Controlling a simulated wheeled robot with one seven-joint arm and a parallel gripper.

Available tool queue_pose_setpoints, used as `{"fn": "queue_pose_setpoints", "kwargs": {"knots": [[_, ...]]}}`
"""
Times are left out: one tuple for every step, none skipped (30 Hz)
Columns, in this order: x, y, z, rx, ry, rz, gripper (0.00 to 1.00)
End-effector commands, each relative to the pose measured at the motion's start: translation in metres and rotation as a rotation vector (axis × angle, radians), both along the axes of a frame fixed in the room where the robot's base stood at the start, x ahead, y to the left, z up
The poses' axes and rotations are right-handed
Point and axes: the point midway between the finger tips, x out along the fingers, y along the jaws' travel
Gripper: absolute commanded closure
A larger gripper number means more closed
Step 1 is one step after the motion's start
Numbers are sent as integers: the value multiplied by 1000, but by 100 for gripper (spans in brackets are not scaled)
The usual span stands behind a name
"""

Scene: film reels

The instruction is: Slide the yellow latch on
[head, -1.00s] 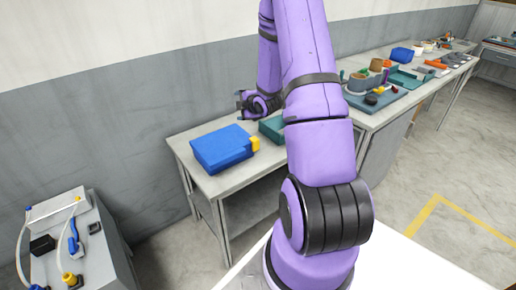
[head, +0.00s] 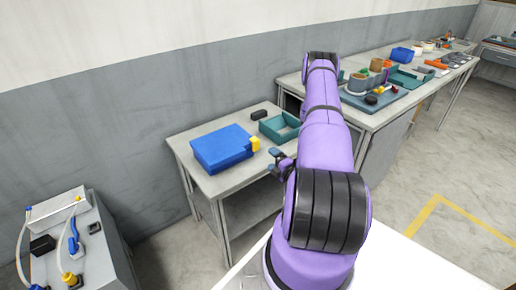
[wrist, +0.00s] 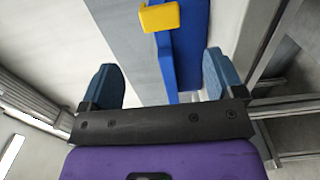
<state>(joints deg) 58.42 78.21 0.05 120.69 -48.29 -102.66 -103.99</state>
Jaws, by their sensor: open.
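A blue case (head: 221,148) lies on the grey table, with a yellow latch (head: 255,144) on its right end. In the wrist view the yellow latch (wrist: 160,17) is at the top, in front of the blue case (wrist: 192,45). My gripper (head: 279,163) is to the right of the latch and apart from it, near the table's front edge. In the wrist view my gripper (wrist: 162,83) has its two blue fingers wide apart, with nothing held between them. The lower part of the fingers is hidden behind the dark bracket.
A teal tray (head: 264,129) and a small black block (head: 258,114) stand behind the latch on the same table. A long bench (head: 350,113) with several parts is at the right. A side stand with hoses (head: 72,235) is at the lower left.

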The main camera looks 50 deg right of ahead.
Motion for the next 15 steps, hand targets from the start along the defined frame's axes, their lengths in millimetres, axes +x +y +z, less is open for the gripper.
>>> {"fn": "queue_pose_setpoints", "kwargs": {"knots": [[1, 0, -1, -2, -4, -1, 13], [2, 0, -1, -2, -5, -1, 13], [5, -1, -1, -3, -5, -1, 13], [7, -1, -1, -3, -4, -1, 13], [11, -2, -1, -3, -4, -1, 13], [16, -3, 0, -4, -6, -1, 13], [21, -4, 0, -4, -6, -1, 13], [26, -5, 0, -4, -5, 0, 13], [32, -7, 0, -4, -5, -1, 13], [38, -8, 0, -4, -5, -1, 13], [43, -9, 0, -4, -5, -1, 13], [50, -10, 0, -3, -5, -1, 13], [56, -12, 0, -3, -4, -1, 13], [61, -13, 0, -3, -5, 0, 13], [68, -14, 0, -2, -5, -1, 13]]}}
